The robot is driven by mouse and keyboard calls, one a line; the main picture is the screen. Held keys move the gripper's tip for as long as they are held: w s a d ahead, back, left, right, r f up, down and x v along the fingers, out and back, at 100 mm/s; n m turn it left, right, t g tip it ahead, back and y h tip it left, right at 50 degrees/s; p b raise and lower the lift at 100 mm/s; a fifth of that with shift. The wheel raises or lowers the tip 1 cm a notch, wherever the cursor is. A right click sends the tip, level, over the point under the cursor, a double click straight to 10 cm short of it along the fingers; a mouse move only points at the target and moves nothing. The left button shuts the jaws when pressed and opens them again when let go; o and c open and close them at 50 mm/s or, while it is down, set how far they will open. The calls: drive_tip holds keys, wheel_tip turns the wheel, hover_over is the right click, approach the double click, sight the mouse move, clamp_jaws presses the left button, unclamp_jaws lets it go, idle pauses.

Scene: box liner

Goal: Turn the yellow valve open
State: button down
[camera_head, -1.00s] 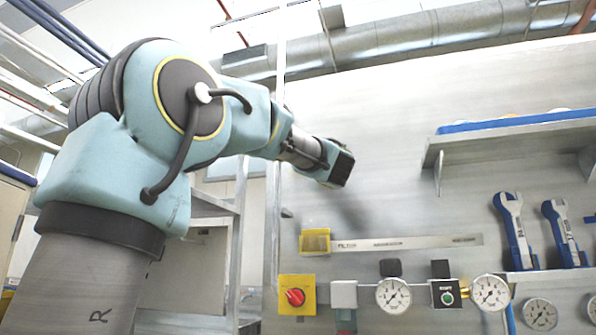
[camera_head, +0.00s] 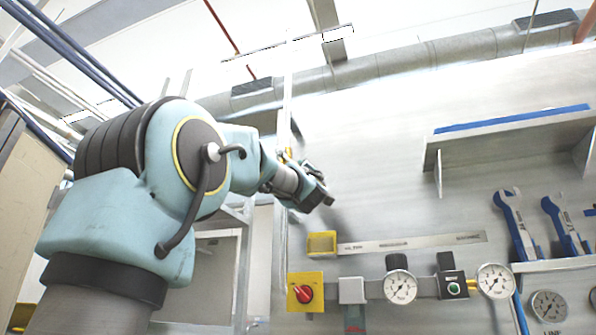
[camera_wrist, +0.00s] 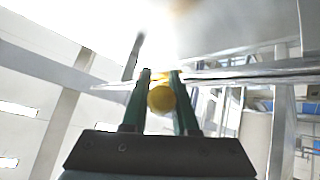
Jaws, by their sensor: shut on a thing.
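The yellow valve part (camera_wrist: 161,98) is a rounded yellow piece between the two green fingers of my gripper (camera_wrist: 160,80) in the wrist view. The fingers are shut on it, and a bright pipe or rail runs across just beyond them. In the head view a small yellow bit (camera_head: 286,156) shows by the upright at the panel's left edge, just behind my dark gripper body.
The panel below my gripper carries a yellow box with a red knob (camera_head: 304,292), a yellow block (camera_head: 322,244) and gauges (camera_head: 400,287). Wrenches (camera_head: 518,225) hang at right under a shelf (camera_head: 510,137). A duct (camera_head: 400,70) crosses above.

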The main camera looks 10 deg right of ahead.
drive_tip(key=c, duration=0.7)
unclamp_jaws()
drive_tip(key=shift+r, duration=0.1)
